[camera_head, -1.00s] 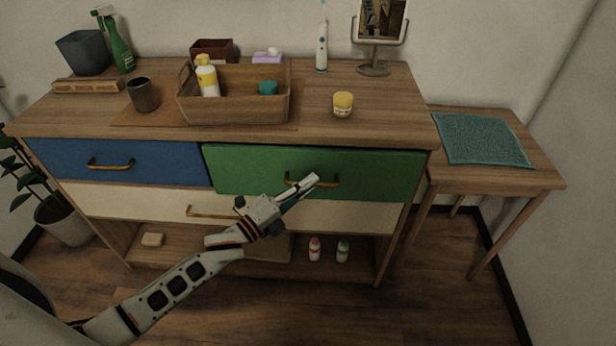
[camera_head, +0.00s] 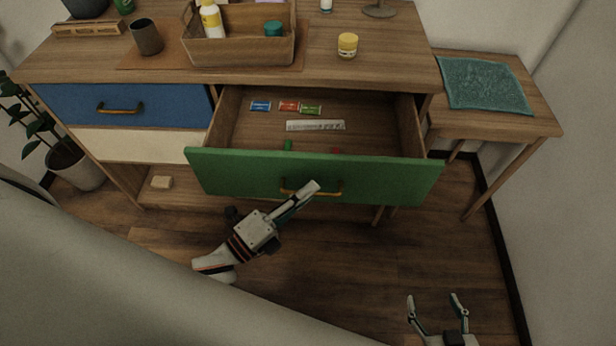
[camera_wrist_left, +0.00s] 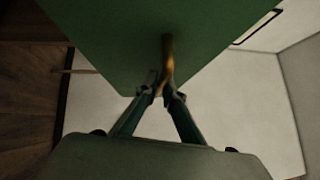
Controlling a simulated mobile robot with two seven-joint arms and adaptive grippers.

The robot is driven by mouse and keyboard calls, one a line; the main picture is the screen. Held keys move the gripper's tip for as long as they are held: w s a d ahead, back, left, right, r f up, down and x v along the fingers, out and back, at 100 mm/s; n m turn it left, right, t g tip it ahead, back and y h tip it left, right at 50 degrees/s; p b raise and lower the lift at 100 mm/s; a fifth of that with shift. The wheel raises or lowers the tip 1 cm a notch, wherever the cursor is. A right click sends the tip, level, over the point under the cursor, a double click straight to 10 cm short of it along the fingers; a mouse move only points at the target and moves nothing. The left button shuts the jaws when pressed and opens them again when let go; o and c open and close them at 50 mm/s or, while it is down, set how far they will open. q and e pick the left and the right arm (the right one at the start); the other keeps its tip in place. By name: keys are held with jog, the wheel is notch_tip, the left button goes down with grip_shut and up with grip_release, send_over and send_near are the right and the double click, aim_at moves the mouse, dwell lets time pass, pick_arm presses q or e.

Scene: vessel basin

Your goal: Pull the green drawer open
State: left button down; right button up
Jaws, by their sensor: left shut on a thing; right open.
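The green drawer (camera_head: 230,172) stands well open from the dresser, its inside showing. Several small packets, a pale ruler-like strip (camera_head: 315,126) and small green and red items lie in it. Its brass handle (camera_head: 325,194) is on the front panel. My left gripper (camera_head: 304,191) is shut on the handle near its left end. In the left wrist view the fingertips (camera_wrist_left: 160,92) close around the brass handle (camera_wrist_left: 167,62) in front of the green panel (camera_wrist_left: 120,35). My right gripper (camera_head: 435,303) is open and empty, low at the right, over the floor.
The blue drawer (camera_head: 75,105) is closed at the left. On the dresser top stand a wooden basket (camera_head: 240,52), a dark cup (camera_head: 146,37) and a yellow jar (camera_head: 347,46). A side table with a teal cloth (camera_head: 484,85) is at the right. The floor in front is clear.

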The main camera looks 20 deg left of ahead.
pick_arm(q)
jog(key=shift+s, duration=0.3)
jog(key=c, duration=2.2)
grip_release()
jog(key=shift+o, duration=0.2)
jog(key=v, duration=1.2)
notch_tip(320, 180, down, 10)
jog(key=n+g+y+p, duration=0.5)
jog(key=n+g+y, duration=0.1)
jog(key=n, duration=1.5)
jog(key=shift+w+a+g+y+p, duration=0.15)
jog(key=shift+a+g+y+p, duration=0.15)
jog(key=shift+y+p, duration=0.1)
pick_arm(e)
jog(key=r, duration=0.1)
jog(key=a+r, duration=0.1)
jog(key=r, duration=0.1)
jog(key=shift+s+a+r, duration=0.15)
jog(key=shift+s+r, duration=0.2)
jog(key=shift+r, duration=0.05)
